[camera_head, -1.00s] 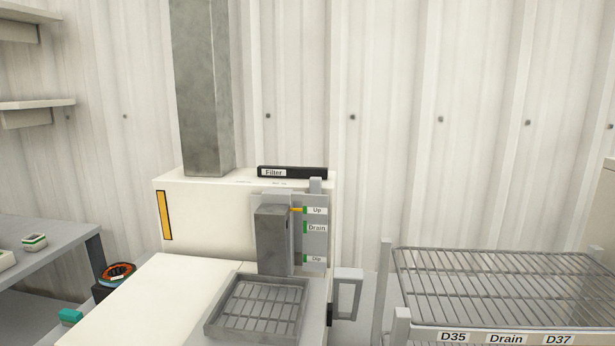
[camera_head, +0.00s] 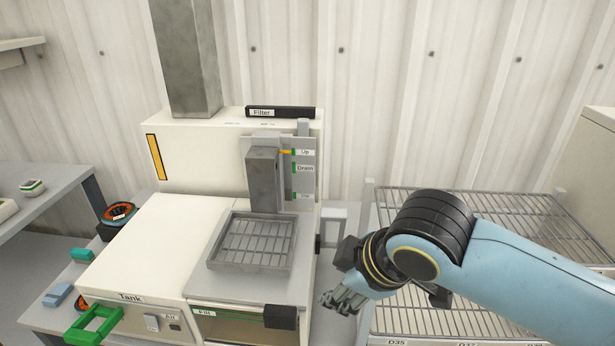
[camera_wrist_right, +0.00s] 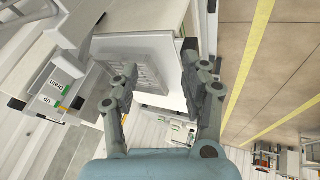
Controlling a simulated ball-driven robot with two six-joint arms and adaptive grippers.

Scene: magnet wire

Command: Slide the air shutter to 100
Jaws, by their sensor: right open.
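The front panel of the white tank unit (camera_head: 130,297) shows at the lower left of the head view. A small label that seems to read "Air" is on it, beside a pale slider-like piece (camera_head: 152,323); its setting and any scale are too small to read. My right gripper (camera_head: 340,302) is to the right of the machine, apart from that panel. In the right wrist view its two fingers (camera_wrist_right: 158,82) are spread and nothing is between them. My left gripper is not in view.
A green handle (camera_head: 93,324) juts out at the panel's left. A black block (camera_head: 281,317) sticks out at the front right, between the slider area and my right gripper. A mesh basket (camera_head: 252,240) sits on top. A wire rack (camera_head: 490,205) stands at the right.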

